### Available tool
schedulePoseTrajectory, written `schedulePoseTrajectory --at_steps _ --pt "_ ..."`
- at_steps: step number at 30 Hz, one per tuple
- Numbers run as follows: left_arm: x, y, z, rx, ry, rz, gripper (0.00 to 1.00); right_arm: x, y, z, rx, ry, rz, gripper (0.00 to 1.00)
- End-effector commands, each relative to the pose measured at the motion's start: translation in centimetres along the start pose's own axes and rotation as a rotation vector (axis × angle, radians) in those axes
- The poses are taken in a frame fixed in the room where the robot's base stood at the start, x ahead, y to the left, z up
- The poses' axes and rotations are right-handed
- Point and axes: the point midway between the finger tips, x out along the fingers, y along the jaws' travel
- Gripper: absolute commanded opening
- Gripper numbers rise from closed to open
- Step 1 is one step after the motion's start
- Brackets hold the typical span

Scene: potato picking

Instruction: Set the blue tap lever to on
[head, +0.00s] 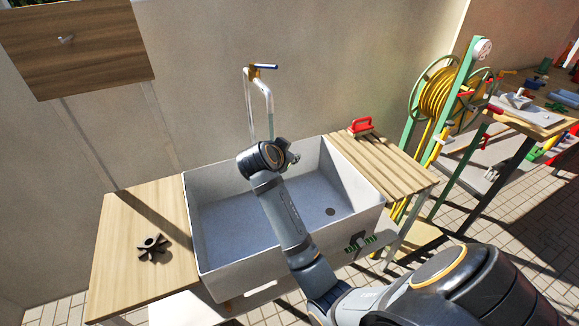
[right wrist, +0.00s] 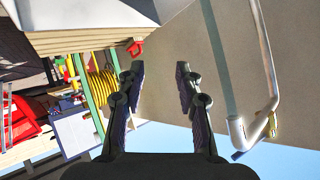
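The blue tap lever (head: 265,67) sits on top of the brass valve (head: 253,72) of a metal tap pipe (head: 248,105) that rises behind the sink. In the right wrist view, the brass valve (right wrist: 272,120) is at the right, and the blue lever (right wrist: 238,155) shows as a thin strip near the lower right. My right gripper (right wrist: 159,75) is open, with nothing between its fingers; the pipe lies to the right of them, apart. In the head view my right gripper (head: 292,156) is over the sink, below the lever and mostly hidden by my wrist. My left gripper is out of view.
The white sink (head: 190,215) lies under my right arm. A wooden counter (head: 120,215) at left holds a dark star-shaped object (head: 152,247). A red-handled item (head: 360,126) sits on the right slatted board (head: 385,168). A yellow hose reel (head: 440,92) stands farther right.

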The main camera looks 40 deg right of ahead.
Motion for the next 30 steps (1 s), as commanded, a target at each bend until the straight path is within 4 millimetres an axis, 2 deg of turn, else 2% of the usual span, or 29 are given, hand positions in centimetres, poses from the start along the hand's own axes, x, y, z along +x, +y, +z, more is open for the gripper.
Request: schedulePoseTrajectory --at_steps 6,17,25,28,30 --pt "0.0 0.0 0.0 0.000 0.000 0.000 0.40 0.3 1.8 2.6 -0.112 -0.060 -0.011 0.35" --pt "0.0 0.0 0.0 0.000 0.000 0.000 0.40 0.3 2.2 3.2 -0.139 -0.076 -0.017 0.35" --pt "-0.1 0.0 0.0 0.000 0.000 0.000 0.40 0.2 1.7 2.8 -0.184 -0.062 -0.034 0.01" --pt "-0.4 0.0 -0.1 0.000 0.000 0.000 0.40 -0.4 0.1 1.6 -0.375 0.003 -0.098 0.00" --pt "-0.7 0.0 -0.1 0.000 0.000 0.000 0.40 -1.2 -1.8 0.1 -0.597 0.094 -0.155 0.00"
